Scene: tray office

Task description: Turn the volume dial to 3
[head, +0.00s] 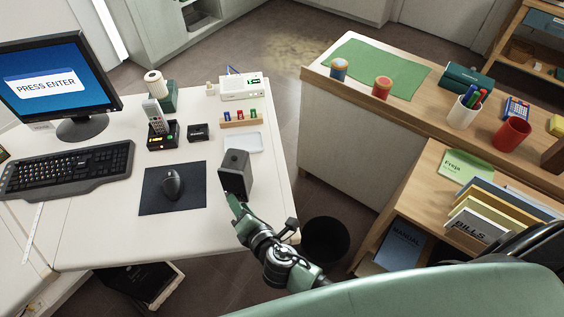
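A dark grey box (236,172), which looks like a speaker, stands upright near the right front edge of the white desk. I cannot make out a volume dial or its numbers on it. My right gripper (234,201) is at the lower front of this box, its green arm reaching up from below. The fingertips are very close to the front face. I cannot tell whether they touch it, or whether the fingers are open or shut. The gripper covers the lower part of the front face. My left gripper is not in view.
A mouse (172,184) on a dark mat (158,203) lies left of the box. A pale tray (243,142), a rack of coloured pieces (241,122) and a phone (155,117) stand behind. A black bin (325,240) is on the floor right of the desk.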

